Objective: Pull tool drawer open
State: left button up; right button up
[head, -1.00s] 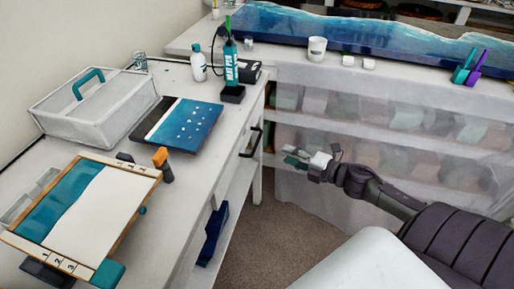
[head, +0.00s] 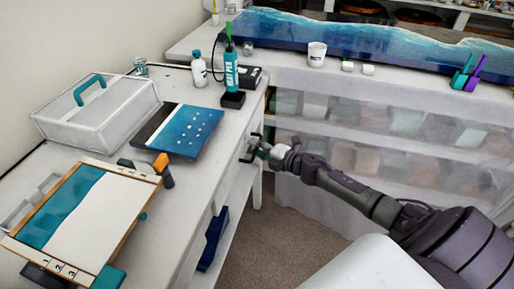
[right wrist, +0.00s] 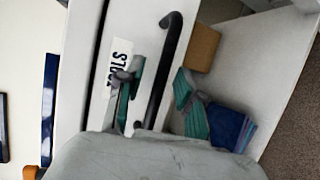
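The tool drawer's pale front (right wrist: 109,40) bears a partly covered label in the right wrist view. The drawer front sits in the side of the white desk and looks closed. Its black bar handle (right wrist: 166,55) runs between the two fingers of my right gripper (right wrist: 155,84). The fingers are open, one on each side of the handle, with visible gaps. In the head view my right gripper (head: 260,151) is at the handle and hides much of it. My left gripper is not in view.
The white desk carries a blue panel (head: 180,131), a toolbox (head: 95,112), a heat pen (head: 231,75) and a clipped board (head: 80,215). Below the drawer is an open shelf with a brown box (right wrist: 201,47) and a dark blue item (right wrist: 228,127). Carpet floor (head: 285,235) is clear beside the desk.

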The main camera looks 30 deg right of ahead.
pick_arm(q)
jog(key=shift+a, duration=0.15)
pick_arm(e)
grip_shut()
jog(key=shift+f, duration=0.1)
dwell(0.3)
